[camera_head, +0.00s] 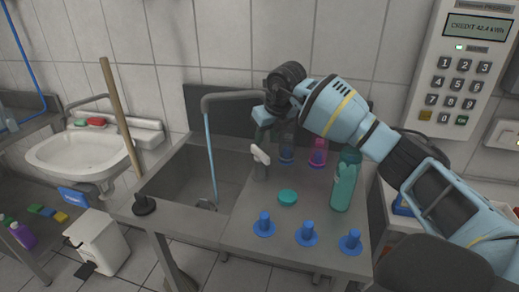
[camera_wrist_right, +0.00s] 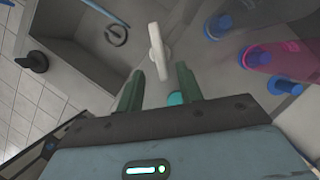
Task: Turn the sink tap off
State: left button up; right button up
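The tap's grey spout (camera_head: 232,97) reaches out over the steel sink (camera_head: 180,180), and a stream of water (camera_head: 211,155) runs from it. The tap's white lever (camera_head: 260,154) stands on the counter right of the basin. My right gripper (camera_head: 262,118) is above the lever, pointing down. In the right wrist view, the lever (camera_wrist_right: 156,45) shows between and beyond the two green fingertips (camera_wrist_right: 160,72). The fingers are apart, and I see no clear contact with the lever. My left gripper is not in view.
A teal bottle (camera_head: 344,183), a teal cap (camera_head: 287,197) and several blue knobs (camera_head: 307,234) stand on the counter to the right. A pink bottle (camera_head: 318,152) is behind. A wooden stick (camera_head: 121,118) leans left of the sink. A black plug (camera_head: 144,205) sits on the left rim.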

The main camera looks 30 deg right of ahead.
aim_at(261, 151)
jog(key=x, duration=0.7)
jog(key=shift+f, duration=0.1)
jog(key=shift+w, duration=0.1)
jog(key=shift+a, duration=0.1)
jog(key=c, duration=0.6)
